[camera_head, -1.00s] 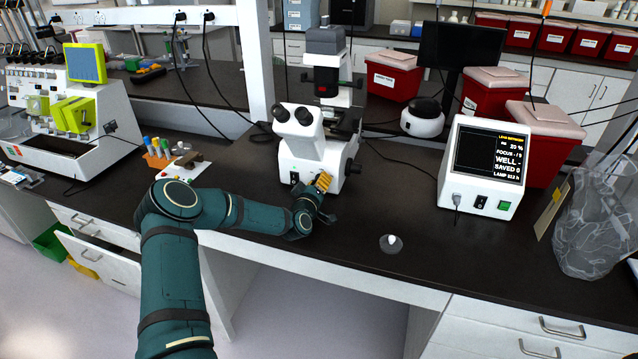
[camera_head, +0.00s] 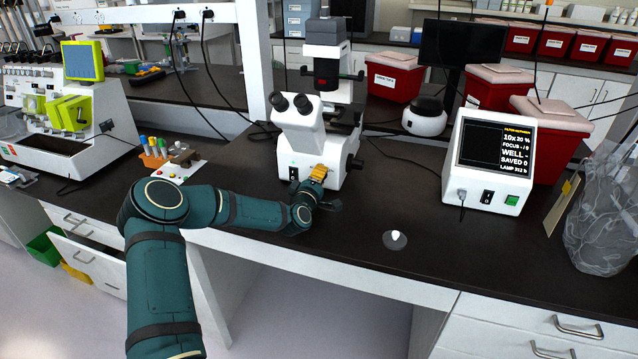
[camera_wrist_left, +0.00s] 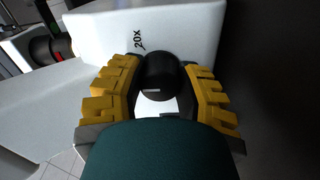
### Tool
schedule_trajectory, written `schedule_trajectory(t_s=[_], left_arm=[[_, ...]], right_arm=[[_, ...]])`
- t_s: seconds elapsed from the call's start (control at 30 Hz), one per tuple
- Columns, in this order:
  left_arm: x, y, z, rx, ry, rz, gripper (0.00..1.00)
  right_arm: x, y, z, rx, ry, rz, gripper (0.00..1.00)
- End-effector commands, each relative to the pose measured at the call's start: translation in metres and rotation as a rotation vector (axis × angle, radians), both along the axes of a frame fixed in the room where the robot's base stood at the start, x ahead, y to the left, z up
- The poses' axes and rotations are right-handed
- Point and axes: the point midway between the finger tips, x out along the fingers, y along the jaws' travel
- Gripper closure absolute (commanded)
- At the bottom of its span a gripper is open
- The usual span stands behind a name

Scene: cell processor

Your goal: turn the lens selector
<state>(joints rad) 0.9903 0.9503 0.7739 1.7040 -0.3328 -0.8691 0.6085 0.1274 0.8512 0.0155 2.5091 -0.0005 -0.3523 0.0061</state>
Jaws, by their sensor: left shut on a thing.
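The white microscope (camera_head: 308,135) stands on the dark bench in the head view. My left gripper (camera_head: 318,172) is at the lower front of its body, and the arm comes in from the left. In the left wrist view the two yellow fingers of my left gripper (camera_wrist_left: 160,85) are on either side of a round black knob (camera_wrist_left: 158,74), the lens selector, and shut on it. A "20x" mark (camera_wrist_left: 137,38) shows on the white body beside the knob. My fingers hide the knob in the head view. My right gripper is not in view.
A monitor box (camera_head: 490,160) at the right shows "10x 20 %". A small grey disc with a white tip (camera_head: 395,239) lies on the bench. A rack with coloured tubes (camera_head: 155,153) stands left of the microscope. Red bins (camera_head: 395,75) stand behind.

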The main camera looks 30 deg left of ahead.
Motion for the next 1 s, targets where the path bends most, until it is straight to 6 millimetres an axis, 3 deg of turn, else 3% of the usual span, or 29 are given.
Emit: schedule_trajectory(t_s=[0.57, 0.6, 0.67, 1.0], left_arm=[[0.0002, 0.0006, 0.0013, -0.040, -0.011, 0.002, 1.00], [0.0002, 0.0006, 0.0013, -0.040, -0.011, 0.002, 0.53], [0.0002, 0.0005, 0.0011, -0.039, -0.011, 0.001, 0.32], [-0.0009, 0.0000, 0.0005, -0.039, -0.009, 0.000, 0.32]], right_arm=[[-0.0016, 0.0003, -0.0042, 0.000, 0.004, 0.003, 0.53], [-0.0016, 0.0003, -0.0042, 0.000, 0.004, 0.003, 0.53], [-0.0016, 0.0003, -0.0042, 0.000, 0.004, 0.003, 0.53], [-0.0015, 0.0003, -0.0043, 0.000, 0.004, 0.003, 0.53]])
